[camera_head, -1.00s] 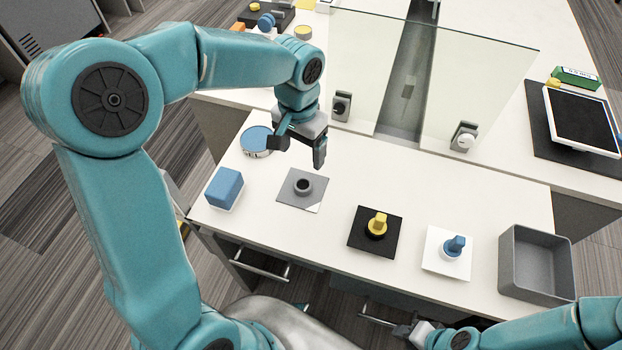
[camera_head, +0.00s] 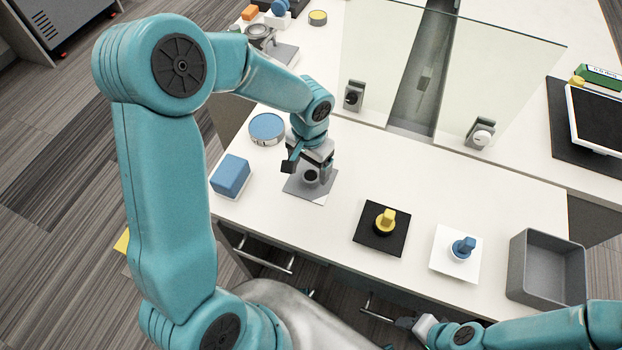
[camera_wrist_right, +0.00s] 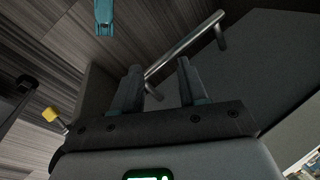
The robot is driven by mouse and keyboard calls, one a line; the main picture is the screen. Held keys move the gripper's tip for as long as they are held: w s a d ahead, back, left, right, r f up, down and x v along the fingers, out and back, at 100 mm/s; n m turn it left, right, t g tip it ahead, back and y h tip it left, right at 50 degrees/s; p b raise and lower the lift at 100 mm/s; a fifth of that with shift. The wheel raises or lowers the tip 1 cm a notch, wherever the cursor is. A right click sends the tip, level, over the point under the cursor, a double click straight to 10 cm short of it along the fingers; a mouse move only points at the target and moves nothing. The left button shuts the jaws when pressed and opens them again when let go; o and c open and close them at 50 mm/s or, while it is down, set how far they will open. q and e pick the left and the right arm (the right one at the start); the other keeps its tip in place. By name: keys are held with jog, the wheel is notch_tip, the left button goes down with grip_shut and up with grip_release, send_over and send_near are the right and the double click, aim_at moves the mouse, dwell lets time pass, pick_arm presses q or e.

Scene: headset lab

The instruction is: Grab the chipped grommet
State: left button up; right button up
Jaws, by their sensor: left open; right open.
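A dark grey ring-shaped grommet (camera_head: 311,177) stands on a grey square mat (camera_head: 318,197); I cannot make out a chip on it. My left gripper (camera_head: 308,170) is open, pointing down close at the grommet, with its fingers partly hiding it. Whether the fingers touch it I cannot tell. A yellow piece (camera_head: 386,219) sits on a black mat (camera_head: 364,238), and a blue piece (camera_head: 463,247) sits on a white mat (camera_head: 441,262). My right gripper (camera_wrist_right: 160,82) is open and empty, low by the counter's front, near a drawer handle.
A blue block (camera_head: 231,175) and a round blue-topped tin (camera_head: 267,128) stand left of the mat. An empty grey bin (camera_head: 547,265) is at the right end of the counter. A glass screen (camera_head: 490,75) stands behind. Drawer handles (camera_head: 262,258) jut from the front.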

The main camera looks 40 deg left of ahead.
aim_at(310, 176)
pick_arm(q)
notch_tip(310, 176, down, 4)
jog(key=shift+r, duration=0.1)
jog(key=shift+c, duration=0.3)
jog(key=shift+w, duration=0.1)
jog(key=c, duration=1.1)
jog(key=shift+r, duration=0.15)
